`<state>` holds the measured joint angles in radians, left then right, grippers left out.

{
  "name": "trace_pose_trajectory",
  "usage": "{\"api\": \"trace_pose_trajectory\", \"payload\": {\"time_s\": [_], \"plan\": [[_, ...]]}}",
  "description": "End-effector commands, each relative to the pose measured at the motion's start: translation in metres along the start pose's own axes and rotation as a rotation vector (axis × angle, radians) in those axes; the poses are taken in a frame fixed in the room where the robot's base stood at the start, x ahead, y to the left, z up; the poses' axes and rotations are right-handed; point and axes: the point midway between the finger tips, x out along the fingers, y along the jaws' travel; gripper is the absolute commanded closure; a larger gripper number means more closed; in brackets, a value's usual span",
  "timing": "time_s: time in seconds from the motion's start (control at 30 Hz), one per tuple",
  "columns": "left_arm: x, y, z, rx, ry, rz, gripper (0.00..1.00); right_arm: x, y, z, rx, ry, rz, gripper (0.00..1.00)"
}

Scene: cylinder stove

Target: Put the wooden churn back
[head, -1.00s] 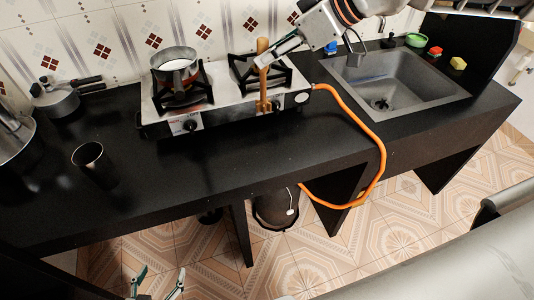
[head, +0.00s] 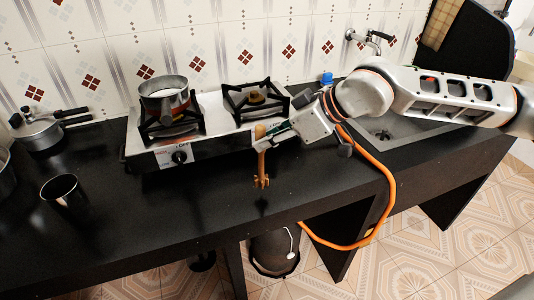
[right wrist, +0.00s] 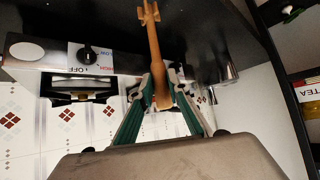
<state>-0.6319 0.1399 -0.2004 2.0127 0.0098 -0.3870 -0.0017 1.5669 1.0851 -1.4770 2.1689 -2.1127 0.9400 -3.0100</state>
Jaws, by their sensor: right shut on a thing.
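The wooden churn (head: 262,168) is a thin brown stick with a pronged head. My right gripper (head: 263,138) is shut on its upper end, and the churn hangs nearly upright with its prongs down. It is in front of the stove's right half, and its prongs appear just above the black counter. In the right wrist view the churn (right wrist: 154,40) runs up from between the green-sided fingers (right wrist: 160,90). The stove (head: 205,128) has two burners, and a metal pot (head: 165,97) stands on the left one. My left gripper is not in view.
A dark cup (head: 64,194) stands on the counter (head: 150,215) at left, with a lidded pot (head: 38,132) behind it. An orange hose (head: 388,190) curves down at right, near the sink (head: 400,140). The counter's middle is clear.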

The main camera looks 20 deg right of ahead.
Motion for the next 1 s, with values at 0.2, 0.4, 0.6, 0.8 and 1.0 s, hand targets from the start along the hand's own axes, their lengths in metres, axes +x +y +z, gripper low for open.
{"api": "trace_pose_trajectory", "payload": {"time_s": [0.2, 0.4, 0.6, 0.8, 1.0], "plan": [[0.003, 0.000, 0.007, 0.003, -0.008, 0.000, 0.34, 0.015, -0.001, 0.018, 0.004, -0.004, -0.004, 1.00], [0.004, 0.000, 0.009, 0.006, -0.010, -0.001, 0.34, 0.025, 0.000, 0.028, 0.001, -0.001, -0.001, 1.00], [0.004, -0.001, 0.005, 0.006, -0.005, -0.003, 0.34, 0.024, 0.000, 0.027, -0.001, 0.000, 0.000, 1.00], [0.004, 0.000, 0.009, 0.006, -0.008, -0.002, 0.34, 0.027, 0.000, 0.031, 0.000, -0.001, -0.001, 1.00], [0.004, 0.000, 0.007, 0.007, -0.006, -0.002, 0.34, 0.026, 0.000, 0.030, 0.000, 0.000, 0.000, 0.67]]}}
